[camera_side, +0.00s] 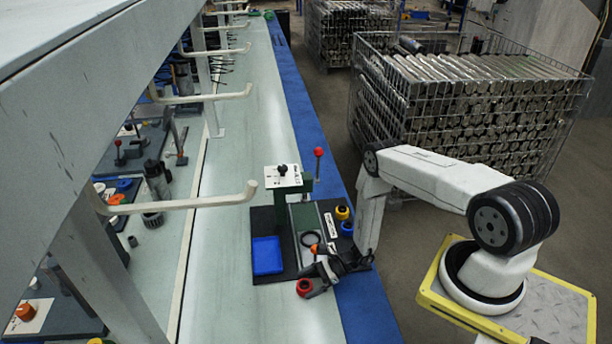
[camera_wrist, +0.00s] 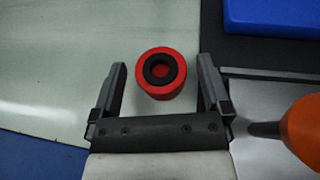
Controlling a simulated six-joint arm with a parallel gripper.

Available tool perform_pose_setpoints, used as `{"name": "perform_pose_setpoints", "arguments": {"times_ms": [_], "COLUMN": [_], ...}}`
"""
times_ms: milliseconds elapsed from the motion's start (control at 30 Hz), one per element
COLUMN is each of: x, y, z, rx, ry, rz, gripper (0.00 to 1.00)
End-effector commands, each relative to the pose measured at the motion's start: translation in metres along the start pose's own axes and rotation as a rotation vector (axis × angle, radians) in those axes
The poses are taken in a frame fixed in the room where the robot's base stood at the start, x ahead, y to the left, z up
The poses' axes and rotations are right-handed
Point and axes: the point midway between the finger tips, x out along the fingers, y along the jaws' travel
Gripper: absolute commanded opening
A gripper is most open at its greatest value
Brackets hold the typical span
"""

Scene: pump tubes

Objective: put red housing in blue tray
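The red housing (camera_side: 304,287) is a short red cylinder with a dark ring in its top. It stands on the pale bench top, just off the front edge of the dark base plate. In the wrist view the red housing (camera_wrist: 161,74) lies between the fingertips, with a gap visible on both sides. My gripper (camera_side: 318,284) is open and low beside it; its spread fingers also show in the wrist view (camera_wrist: 162,80). The blue tray (camera_side: 267,256) lies on the left part of the base plate and looks empty. A corner of the blue tray (camera_wrist: 270,16) shows at upper right in the wrist view.
A green press (camera_side: 290,195) with a red-knobbed lever (camera_side: 319,153) stands behind the tray. A yellow part (camera_side: 342,212) and a blue ring (camera_side: 347,229) sit at the plate's right. An orange part (camera_wrist: 302,130) is close to my gripper's right side. Bench left of the plate is clear.

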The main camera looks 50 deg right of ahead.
Motion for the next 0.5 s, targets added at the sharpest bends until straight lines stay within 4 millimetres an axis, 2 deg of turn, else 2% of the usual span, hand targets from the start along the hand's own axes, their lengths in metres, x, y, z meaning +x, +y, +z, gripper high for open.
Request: {"name": "perform_pose_setpoints", "arguments": {"times_ms": [33, 200, 300, 500], "x": [-0.0001, -0.0001, -0.0002, -0.0002], "y": [-0.0001, 0.0000, -0.0002, -0.0002], "z": [0.0001, 0.0001, 0.0002, 0.0003], "rx": [0.000, 0.000, 0.000, 0.000], "ry": [0.000, 0.000, 0.000, -0.001], "rz": [0.000, 0.000, 0.000, 0.000], "gripper": [0.81, 0.27, 0.00, 0.00]}}
